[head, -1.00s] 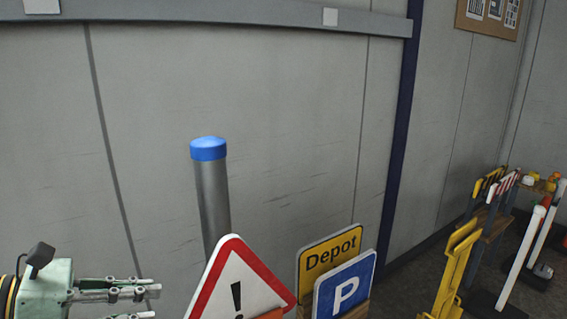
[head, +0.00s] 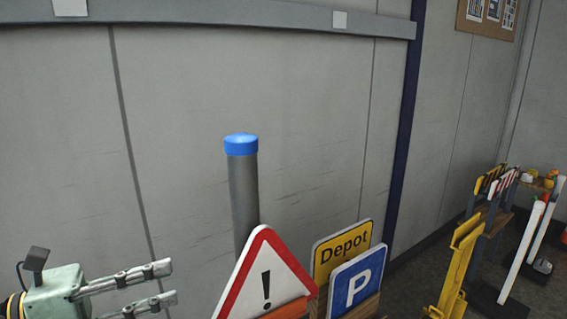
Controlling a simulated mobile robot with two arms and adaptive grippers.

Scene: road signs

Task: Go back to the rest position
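My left gripper (head: 168,283) is at the lower left of the head view. Its two fingers point right and stand apart, with nothing between them. A triangular warning sign (head: 245,288) with a red border and an exclamation mark stands to the right of the fingertips, apart from them. Behind it rises a grey post (head: 243,195) with a blue cap (head: 241,144). A yellow Depot sign (head: 341,248) and a blue P sign (head: 357,287) stand to the right of the triangle. My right gripper is not in view.
A grey panel wall (head: 300,120) with a rail (head: 250,20) closes the back. At the right are a yellow stand (head: 458,270), striped barrier boards (head: 503,188) and white posts (head: 523,250) on the dark floor. A notice board (head: 487,15) hangs at the upper right.

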